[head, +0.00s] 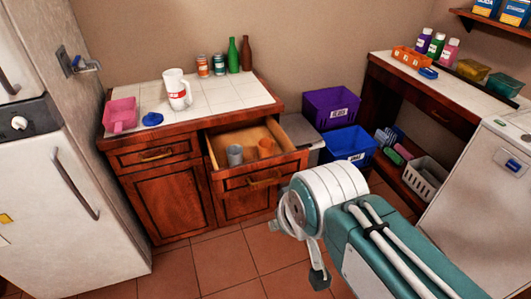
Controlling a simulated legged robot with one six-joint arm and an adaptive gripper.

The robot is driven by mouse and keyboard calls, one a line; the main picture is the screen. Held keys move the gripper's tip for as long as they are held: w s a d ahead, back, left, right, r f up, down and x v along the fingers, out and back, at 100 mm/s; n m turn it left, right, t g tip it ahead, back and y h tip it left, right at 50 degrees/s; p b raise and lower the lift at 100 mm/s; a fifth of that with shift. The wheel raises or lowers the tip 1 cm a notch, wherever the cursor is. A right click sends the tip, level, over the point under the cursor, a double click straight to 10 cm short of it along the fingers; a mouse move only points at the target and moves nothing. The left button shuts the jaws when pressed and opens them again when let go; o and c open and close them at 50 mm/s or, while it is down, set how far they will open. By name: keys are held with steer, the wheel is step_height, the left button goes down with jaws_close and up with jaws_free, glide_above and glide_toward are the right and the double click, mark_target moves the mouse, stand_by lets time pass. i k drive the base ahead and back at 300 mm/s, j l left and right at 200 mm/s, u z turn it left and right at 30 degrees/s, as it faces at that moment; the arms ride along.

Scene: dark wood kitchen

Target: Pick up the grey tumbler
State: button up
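The grey tumbler (235,155) stands in the open top drawer (283,173) of the dark wood cabinet, towards the drawer's left side. An orange cup (265,147) is in the same drawer, to the right of the tumbler and apart from it. The lower part of the tumbler is partly hidden by the drawer front. My gripper (318,276) hangs below the white end of my arm, to the lower right of the drawer and away from the tumbler. It is seen small and from behind, so I cannot tell whether it is open.
A white pitcher (177,90), a pink scoop (120,114), cans and bottles stand on the tiled counter (205,100). Purple (331,107) and blue (349,146) bins stand right of the cabinet. A fridge (75,190) is at left. Tiled floor (196,272) in front is clear.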

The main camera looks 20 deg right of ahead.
mark_target(235, 153)
steer(key=i+l, duration=0.1)
steer(key=i, duration=0.6)
steer(key=i+l, duration=0.15)
steer(key=i, duration=0.55)
